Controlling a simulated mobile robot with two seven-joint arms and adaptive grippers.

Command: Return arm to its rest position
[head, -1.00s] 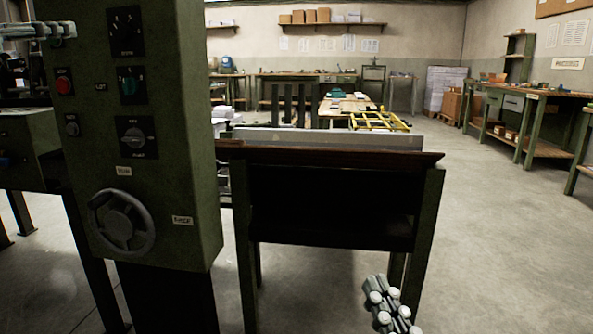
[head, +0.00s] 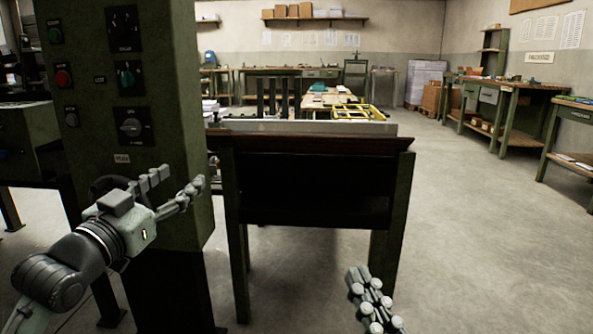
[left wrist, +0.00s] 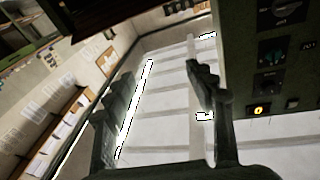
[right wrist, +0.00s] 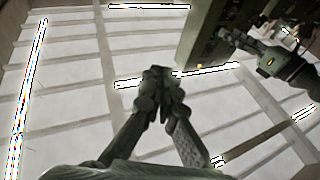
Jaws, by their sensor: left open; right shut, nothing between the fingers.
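My left gripper (head: 178,188) is open and empty in the head view, in front of the lower part of the green control cabinet (head: 185,120). Its arm comes in from the lower left and covers most of the cabinet's handwheel. In the left wrist view its two fingers (left wrist: 165,95) stand well apart with nothing between them. My right gripper (head: 370,300) is at the bottom of the head view, right of centre, over the floor. In the right wrist view its fingertips (right wrist: 158,92) meet and hold nothing.
Workbenches (head: 505,85) line the right wall. The concrete floor (head: 480,240) at the right is clear.

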